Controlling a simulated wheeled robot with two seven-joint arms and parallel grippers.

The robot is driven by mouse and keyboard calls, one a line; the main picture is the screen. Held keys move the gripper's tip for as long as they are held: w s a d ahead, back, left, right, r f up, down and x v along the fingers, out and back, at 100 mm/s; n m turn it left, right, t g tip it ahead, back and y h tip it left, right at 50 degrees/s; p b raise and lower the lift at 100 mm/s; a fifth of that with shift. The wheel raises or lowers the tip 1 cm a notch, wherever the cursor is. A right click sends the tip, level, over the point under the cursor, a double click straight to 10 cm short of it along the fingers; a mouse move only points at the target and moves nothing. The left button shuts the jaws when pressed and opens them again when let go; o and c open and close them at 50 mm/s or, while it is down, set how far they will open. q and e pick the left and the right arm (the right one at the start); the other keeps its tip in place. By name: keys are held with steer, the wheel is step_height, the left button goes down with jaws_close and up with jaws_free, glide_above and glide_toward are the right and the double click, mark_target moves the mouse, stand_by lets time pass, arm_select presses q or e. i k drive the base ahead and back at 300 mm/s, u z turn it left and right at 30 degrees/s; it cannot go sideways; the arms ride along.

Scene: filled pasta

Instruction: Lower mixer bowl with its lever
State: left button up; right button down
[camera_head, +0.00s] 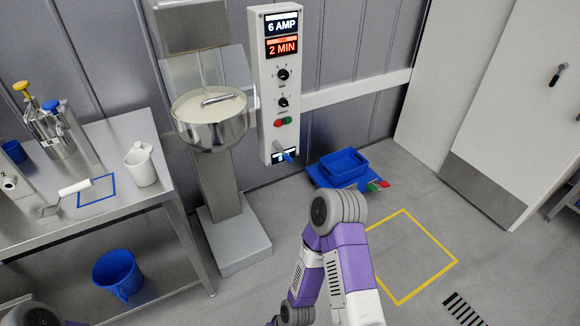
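The mixer (215,190) stands left of centre on a grey column and base. Its steel bowl (213,137) holds a pale cream mass. A metal mixing tool hangs from the head (193,27) and meets the mass, so the bowl appears raised around it. A short lever with a blue grip (288,157) sticks out at the bottom of the control panel (280,70); I take it to be the bowl lever. My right arm shows at the lower middle, bent, away from the lever. Neither gripper is in view; only a bit of my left arm shows at bottom left.
A steel table (120,205) on the left carries a white jug (140,163), dispensers and a roller. A blue bucket (118,274) stands below it. A blue crate (343,167) sits on the floor right of the panel. The yellow-outlined floor square (410,257) is clear.

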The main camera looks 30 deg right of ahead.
mark_target(278, 147)
steer(key=z, duration=0.55)
steer(key=k, duration=1.3)
steer(key=z, duration=0.75)
steer(key=i, duration=1.8)
steer(key=u, duration=1.4)
steer(key=i, duration=0.5)
steer(key=u, duration=0.4)
